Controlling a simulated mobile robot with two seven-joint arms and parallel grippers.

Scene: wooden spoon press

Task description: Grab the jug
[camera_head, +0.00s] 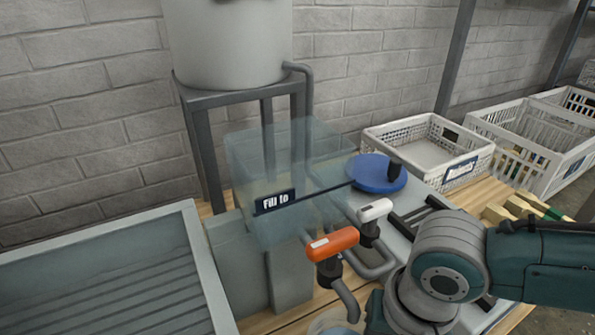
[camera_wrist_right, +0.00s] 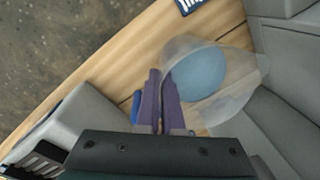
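The jug (camera_wrist_right: 236,88) is a clear, see-through vessel with a round blue area inside, in the right wrist view. Part of a clear rounded rim, seemingly the jug (camera_head: 330,322), shows at the bottom edge of the head view. My right gripper (camera_wrist_right: 161,75) has two dark purple fingers close together at the jug's left side. One finger overlaps the jug's edge. Whether they clamp its wall or handle is not clear. A small blue piece (camera_wrist_right: 137,106) shows left of the fingers. My left gripper is in neither view.
A clear tank (camera_head: 285,165) labelled "Fill to" stands behind an orange-handled tap (camera_head: 332,244) and a white-handled tap (camera_head: 375,210). A blue round lid (camera_head: 375,173) is beside it. A grey tray (camera_head: 110,285) is at left, white crates (camera_head: 430,147) at back right.

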